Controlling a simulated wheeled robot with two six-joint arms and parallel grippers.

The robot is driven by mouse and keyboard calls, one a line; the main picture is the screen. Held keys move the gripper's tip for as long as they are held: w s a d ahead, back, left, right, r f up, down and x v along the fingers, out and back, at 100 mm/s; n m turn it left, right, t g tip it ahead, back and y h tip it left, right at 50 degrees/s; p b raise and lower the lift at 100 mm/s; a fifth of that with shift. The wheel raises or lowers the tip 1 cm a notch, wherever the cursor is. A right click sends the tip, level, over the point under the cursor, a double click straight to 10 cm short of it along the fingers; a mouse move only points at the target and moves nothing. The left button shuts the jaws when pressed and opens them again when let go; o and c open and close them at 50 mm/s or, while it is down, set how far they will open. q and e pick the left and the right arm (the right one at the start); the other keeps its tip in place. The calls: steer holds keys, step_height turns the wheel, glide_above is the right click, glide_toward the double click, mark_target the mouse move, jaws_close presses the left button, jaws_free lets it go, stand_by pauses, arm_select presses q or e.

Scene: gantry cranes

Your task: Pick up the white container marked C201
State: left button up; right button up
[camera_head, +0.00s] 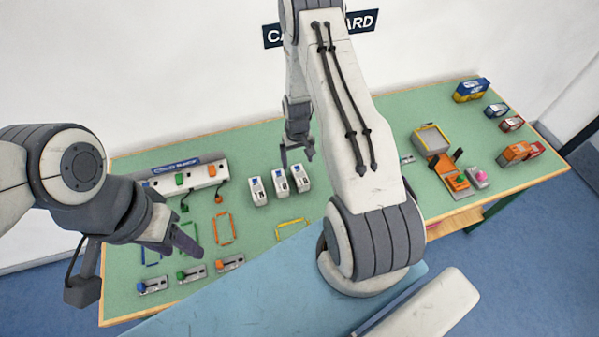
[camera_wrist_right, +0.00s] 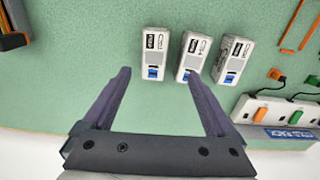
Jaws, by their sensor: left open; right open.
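Three white containers with dark markings and blue patches stand side by side on the green table. In the right wrist view they are the left one (camera_wrist_right: 154,48), the middle one (camera_wrist_right: 190,50) and the right one (camera_wrist_right: 232,60). The left one's marking seems to read C201, but the print is small. It appears to be the rightmost of the row (camera_head: 300,180) in the head view. My right gripper (camera_head: 297,152) is open and empty above and behind that row; its fingertips (camera_wrist_right: 160,75) frame the left container in the wrist view. My left gripper (camera_head: 182,240) is open over the table's left part.
A white power strip (camera_head: 190,176) with coloured plugs lies left of the row. Coloured outlines (camera_head: 224,228) and several small switch units (camera_head: 192,273) lie nearby.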

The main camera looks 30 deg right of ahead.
mark_target(300, 175)
steer(key=f+b, duration=0.1)
steer(key=f, duration=0.1)
steer(key=f+b, duration=0.3)
steer(key=f, duration=0.2)
steer(key=shift+s+d+b, duration=0.1)
steer(key=shift+d+b, duration=0.15)
steer(key=shift+b, duration=0.1)
steer(key=f+b, duration=0.2)
steer(key=f, duration=0.1)
steer(key=shift+s+d+f+b, duration=0.15)
steer(key=shift+s+f+b, duration=0.05)
steer(key=shift+f+b, duration=0.1)
steer(key=shift+w+d+f, duration=0.15)
steer(key=shift+w+f, duration=0.15)
steer(key=shift+f, duration=0.15)
steer(key=shift+s+r, duration=0.15)
steer(key=shift+r, duration=0.2)
steer(key=shift+f, duration=0.1)
steer(key=c, duration=1.4)
jaws_close()
steer(key=shift+r, duration=0.2)
